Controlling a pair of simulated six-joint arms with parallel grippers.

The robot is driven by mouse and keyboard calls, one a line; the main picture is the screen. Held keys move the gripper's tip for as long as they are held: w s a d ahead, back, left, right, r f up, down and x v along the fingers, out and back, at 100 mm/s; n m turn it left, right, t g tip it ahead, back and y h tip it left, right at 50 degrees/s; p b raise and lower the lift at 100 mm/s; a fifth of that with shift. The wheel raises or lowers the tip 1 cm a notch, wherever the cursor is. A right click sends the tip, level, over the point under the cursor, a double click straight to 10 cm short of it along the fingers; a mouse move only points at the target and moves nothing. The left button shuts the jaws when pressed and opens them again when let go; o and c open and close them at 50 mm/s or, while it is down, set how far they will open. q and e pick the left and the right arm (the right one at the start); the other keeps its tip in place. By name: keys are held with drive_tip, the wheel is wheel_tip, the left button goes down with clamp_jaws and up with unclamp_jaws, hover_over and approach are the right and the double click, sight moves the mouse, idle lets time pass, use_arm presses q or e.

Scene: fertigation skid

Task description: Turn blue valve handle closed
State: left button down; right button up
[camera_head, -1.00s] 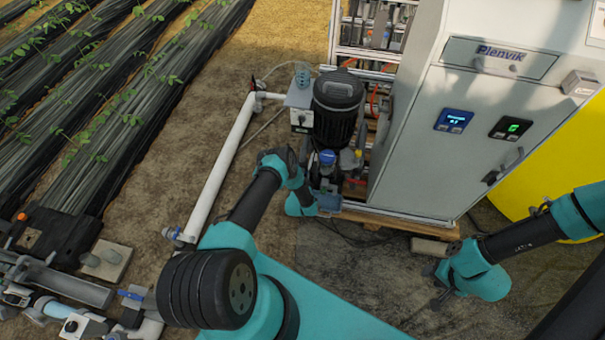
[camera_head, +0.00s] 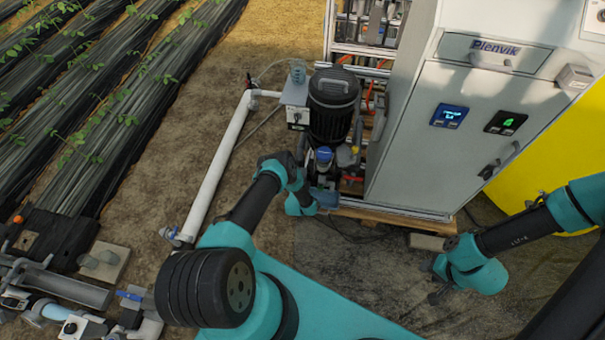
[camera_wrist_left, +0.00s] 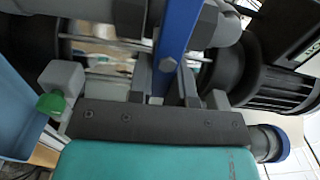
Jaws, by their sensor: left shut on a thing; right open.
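The blue valve handle (camera_wrist_left: 178,35) is a flat blue bar in the left wrist view, running up between my gripper's fingers. My left gripper (camera_wrist_left: 165,82) is shut on it, with a grey finger on each side. In the head view my left gripper (camera_head: 326,197) is low at the front of the pump skid, and the handle is hard to make out there. Grey pipework lies behind the handle in the wrist view. My right gripper (camera_head: 436,290) is open and empty above the ground at the lower right, away from the valve.
A black pump (camera_head: 332,105) with a blue-capped part (camera_head: 324,155) stands just behind my left gripper. A grey Plenvik cabinet (camera_head: 430,165) is to its right, on a wooden pallet (camera_head: 385,226). A white pipe (camera_head: 218,170) runs along the left. Open ground lies in front of the cabinet.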

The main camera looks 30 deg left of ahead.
use_arm(q)
drive_tip(key=shift+f+m, duration=0.1)
drive_tip(key=shift+m, duration=0.2)
drive_tip(key=c, duration=1)
unclamp_jaws()
drive_tip(key=shift+c, duration=0.2)
drive_tip(key=v, duration=1.7)
drive_tip(key=shift+s, duration=0.15)
drive_tip(key=shift+d, duration=0.15)
